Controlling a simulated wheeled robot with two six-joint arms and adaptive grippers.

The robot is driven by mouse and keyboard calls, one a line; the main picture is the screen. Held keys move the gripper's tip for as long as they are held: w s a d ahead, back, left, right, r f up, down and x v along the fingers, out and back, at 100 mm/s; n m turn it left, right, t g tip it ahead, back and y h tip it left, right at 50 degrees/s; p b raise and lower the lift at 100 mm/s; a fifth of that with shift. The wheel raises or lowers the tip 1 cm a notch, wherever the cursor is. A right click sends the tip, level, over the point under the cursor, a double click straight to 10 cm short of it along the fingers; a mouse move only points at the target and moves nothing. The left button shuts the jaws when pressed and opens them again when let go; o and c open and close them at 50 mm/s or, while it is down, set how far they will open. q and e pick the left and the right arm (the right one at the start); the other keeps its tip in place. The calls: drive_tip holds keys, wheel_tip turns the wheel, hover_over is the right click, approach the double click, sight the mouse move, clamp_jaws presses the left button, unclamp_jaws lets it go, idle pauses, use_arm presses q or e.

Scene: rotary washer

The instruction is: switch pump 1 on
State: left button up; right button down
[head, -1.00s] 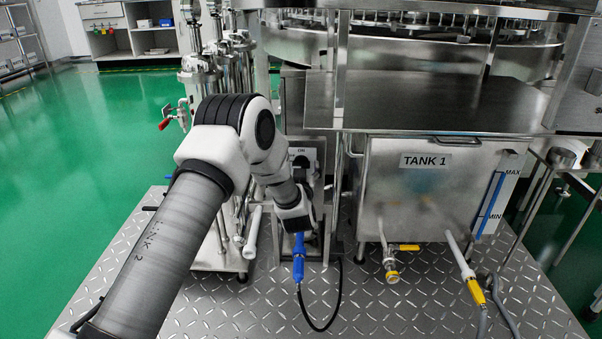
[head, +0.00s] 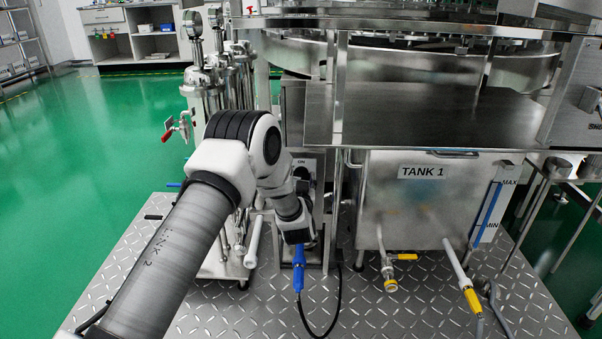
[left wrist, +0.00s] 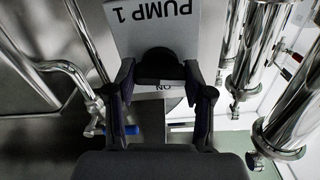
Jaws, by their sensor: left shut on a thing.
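The pump 1 switch box (left wrist: 158,28) carries a PUMP 1 label, upside down in the left wrist view. Its black knob (left wrist: 158,65) sits below that label there, with an ON mark (left wrist: 163,87) beside it. My left gripper (left wrist: 159,72) has one finger on each side of the knob and is shut on it. In the head view the box (head: 312,163) stands under the machine, partly behind my left arm, with its ON mark at the top. The knob's pointing direction is unclear. My right gripper is in neither view.
Steel filter columns (head: 203,90) stand left of the box. TANK 1 (head: 420,210) and a steel shelf (head: 430,120) are to the right. Bare tread plate (head: 230,315) lies in front.

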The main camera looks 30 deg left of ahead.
use_arm(q)
drive_tip(key=m+p, duration=0.8)
drive_tip(key=p, duration=0.1)
drive_tip(key=shift+r, duration=0.2)
drive_tip(key=m+p, duration=0.3)
drive_tip(key=m, duration=0.1)
drive_tip(key=shift+m, duration=0.3)
drive_tip(key=shift+f+m+p, duration=0.2)
drive_tip(key=shift+m+p, duration=0.75)
drive_tip(key=shift+m, duration=0.85)
drive_tip(key=o, duration=1.2)
drive_tip(key=shift+c, duration=0.2)
